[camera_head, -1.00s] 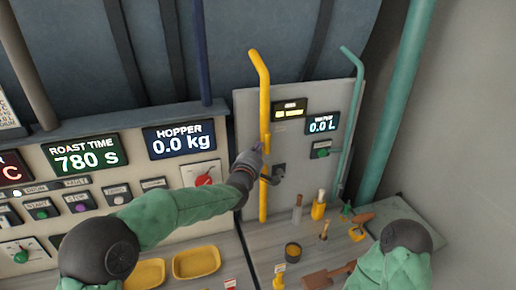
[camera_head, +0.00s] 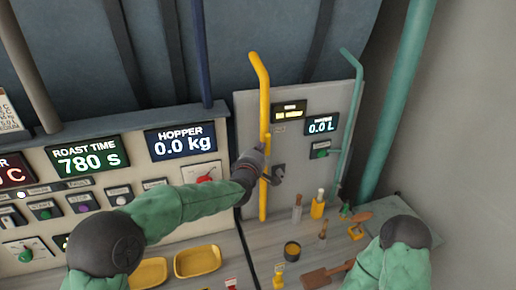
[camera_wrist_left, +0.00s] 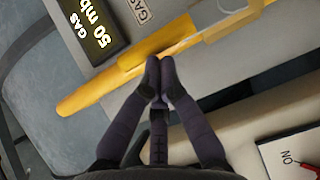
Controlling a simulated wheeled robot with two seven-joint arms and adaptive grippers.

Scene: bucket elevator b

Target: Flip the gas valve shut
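The yellow gas pipe (camera_head: 264,95) runs upright on the grey panel in the head view and slants across the left wrist view (camera_wrist_left: 90,97). A thicker yellow part (camera_wrist_left: 157,42), seemingly the valve lever, lies along the pipe, pointing much the same way. My left gripper (camera_head: 262,149) is at the pipe's middle and partly hides the valve. In the left wrist view its fingertips (camera_wrist_left: 160,67) are together at the lower edge of the yellow part. They look shut with nothing between them; contact is hard to tell. My right gripper is out of view.
A gas display (camera_wrist_left: 92,25) sits beside the pipe. A teal pipe (camera_head: 348,125) stands at the panel's right. A control panel with a hopper display (camera_head: 180,140) is at left. Yellow trays (camera_head: 197,262) and several tools lie on the counter below.

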